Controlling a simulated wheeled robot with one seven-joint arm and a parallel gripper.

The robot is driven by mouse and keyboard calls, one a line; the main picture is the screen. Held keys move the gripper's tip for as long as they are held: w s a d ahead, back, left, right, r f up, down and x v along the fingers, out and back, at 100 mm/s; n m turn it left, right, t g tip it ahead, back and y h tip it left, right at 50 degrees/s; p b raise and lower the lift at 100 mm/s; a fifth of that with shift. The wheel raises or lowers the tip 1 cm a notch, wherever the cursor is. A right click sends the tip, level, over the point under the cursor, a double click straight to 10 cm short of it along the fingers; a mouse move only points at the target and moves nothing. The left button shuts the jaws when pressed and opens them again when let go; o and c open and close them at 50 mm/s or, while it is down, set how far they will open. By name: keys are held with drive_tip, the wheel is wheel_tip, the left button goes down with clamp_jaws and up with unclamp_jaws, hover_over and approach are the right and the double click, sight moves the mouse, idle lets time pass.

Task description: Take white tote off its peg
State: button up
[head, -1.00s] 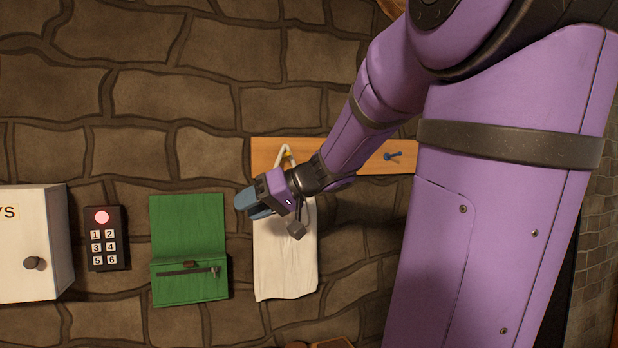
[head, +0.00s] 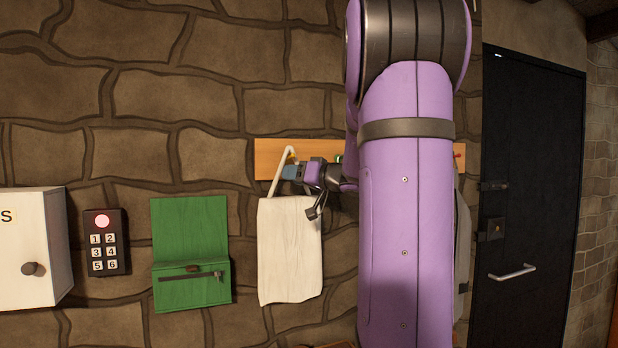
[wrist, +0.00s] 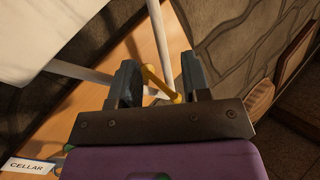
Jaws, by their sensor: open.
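The white tote (head: 290,255) hangs against the stone wall from a yellow peg (wrist: 160,86) on a wooden board (head: 267,160). Its pale strap (head: 281,168) rises in a loop to the peg. My gripper (head: 291,172) is at the strap loop, just above the tote's body. In the wrist view my gripper (wrist: 160,80) is open, with a finger on each side of the yellow peg and part of the strap (wrist: 159,35) between them. I cannot tell whether the fingers touch the strap. The tote's cloth (wrist: 60,35) fills the upper left there.
My arm covers much of the board's right part. A grey hanging item (head: 463,245) and a black door (head: 530,180) lie to the right. A CELLAR label (wrist: 28,166) is on the board.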

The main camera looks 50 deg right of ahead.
sight(284, 199)
drive_tip(key=shift+w+a, duration=0.2)
drive_tip(key=shift+w, duration=1.85)
